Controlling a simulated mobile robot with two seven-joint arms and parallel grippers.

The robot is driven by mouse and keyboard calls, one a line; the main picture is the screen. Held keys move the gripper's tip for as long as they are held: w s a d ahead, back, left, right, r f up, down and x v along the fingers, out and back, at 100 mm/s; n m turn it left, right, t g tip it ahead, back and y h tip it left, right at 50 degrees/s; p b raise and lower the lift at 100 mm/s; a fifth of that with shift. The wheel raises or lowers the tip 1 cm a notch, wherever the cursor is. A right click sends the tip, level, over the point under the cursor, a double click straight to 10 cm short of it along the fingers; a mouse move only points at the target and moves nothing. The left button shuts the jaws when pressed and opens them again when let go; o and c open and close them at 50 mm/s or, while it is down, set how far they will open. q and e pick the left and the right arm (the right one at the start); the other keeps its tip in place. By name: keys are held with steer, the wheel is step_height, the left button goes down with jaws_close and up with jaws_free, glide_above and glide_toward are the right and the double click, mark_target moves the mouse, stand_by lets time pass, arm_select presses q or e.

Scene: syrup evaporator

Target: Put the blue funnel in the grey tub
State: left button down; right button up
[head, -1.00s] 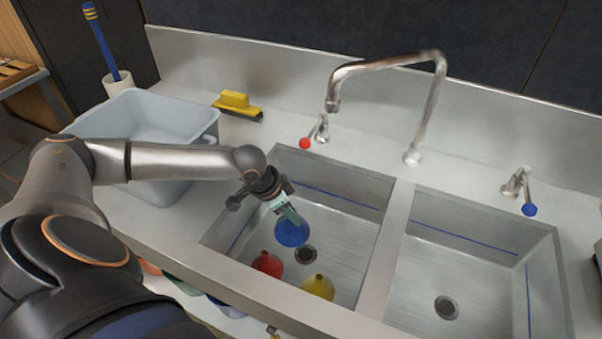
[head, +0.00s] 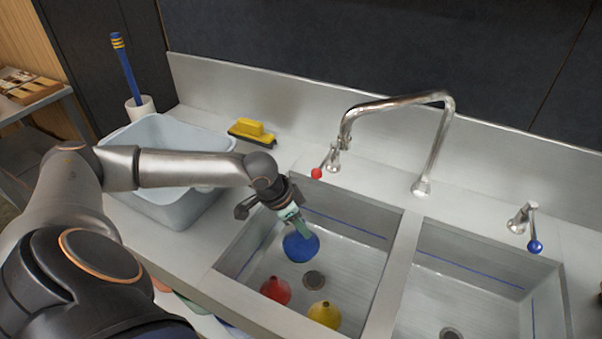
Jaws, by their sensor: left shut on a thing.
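The blue funnel (head: 300,247) hangs from my left gripper (head: 297,222) over the left sink basin, its wide part facing down. My left gripper is shut on it at its upper end. The grey tub (head: 178,213) stands on the counter to the left of the sink, and my left forearm crosses in front of it. The part of the tub's inside that shows looks empty. My right gripper is not in view.
A red funnel (head: 275,290) and a yellow funnel (head: 324,314) sit in the left basin. A chrome faucet (head: 440,140) rises behind the sink.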

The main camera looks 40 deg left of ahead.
arm_select(q)
step_height(320, 180, up, 9)
steer(key=shift+f, duration=0.1)
stand_by(0.4)
steer(key=shift+s, duration=0.1)
